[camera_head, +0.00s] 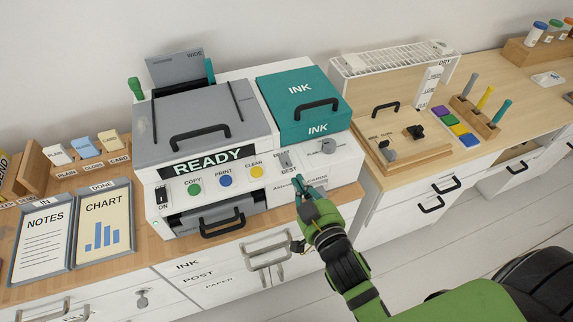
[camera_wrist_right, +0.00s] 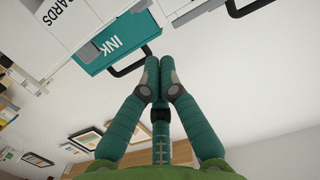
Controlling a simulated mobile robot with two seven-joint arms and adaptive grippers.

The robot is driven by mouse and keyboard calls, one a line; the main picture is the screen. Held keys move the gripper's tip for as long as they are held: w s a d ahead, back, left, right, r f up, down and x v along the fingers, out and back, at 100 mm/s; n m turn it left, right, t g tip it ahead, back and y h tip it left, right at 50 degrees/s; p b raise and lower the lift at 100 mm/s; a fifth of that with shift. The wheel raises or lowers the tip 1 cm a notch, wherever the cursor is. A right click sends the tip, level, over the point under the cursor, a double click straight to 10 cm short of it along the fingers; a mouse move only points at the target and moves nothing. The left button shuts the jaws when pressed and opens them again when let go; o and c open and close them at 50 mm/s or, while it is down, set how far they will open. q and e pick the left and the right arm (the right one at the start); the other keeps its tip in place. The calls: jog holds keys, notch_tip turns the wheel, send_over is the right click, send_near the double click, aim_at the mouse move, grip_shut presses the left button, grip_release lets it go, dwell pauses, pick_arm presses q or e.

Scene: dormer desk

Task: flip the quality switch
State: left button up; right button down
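The printer (camera_head: 205,125) stands on the wooden desk and its panel reads READY. The quality switch (camera_head: 285,160) is a small grey lever between the DRAFT and BEST labels, right of the yellow CLEAN button. Its exact setting is too small to tell. My right gripper (camera_head: 300,181) is just in front of and below the switch, apart from it, over the printer's front edge. In the right wrist view its teal fingers (camera_wrist_right: 159,62) are together at the tips with nothing between them. The switch cannot be made out there. My left gripper is not in view.
The teal INK lid (camera_head: 297,100) with a black handle rises behind the switch; it also shows in the wrist view (camera_wrist_right: 120,42). A paper knob (camera_head: 328,146) is to the right. COPY (camera_head: 194,187) and PRINT (camera_head: 225,180) buttons are to the left. A tray handle (camera_head: 222,225) juts out in front.

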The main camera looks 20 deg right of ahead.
notch_tip(320, 180, up, 2)
jog(key=shift+s+d+r+t, duration=0.1)
jog(key=shift+d+r+t, duration=0.1)
jog(key=shift+t, duration=0.1)
jog(key=p, duration=0.2)
send_over(286, 165)
jog(key=shift+s+f, duration=0.35)
jog(key=shift+s, duration=0.05)
jog(key=f, duration=0.2)
jog(key=shift+w+f, duration=0.3)
jog(key=shift+f, duration=0.85)
jog(key=shift+w, duration=0.1)
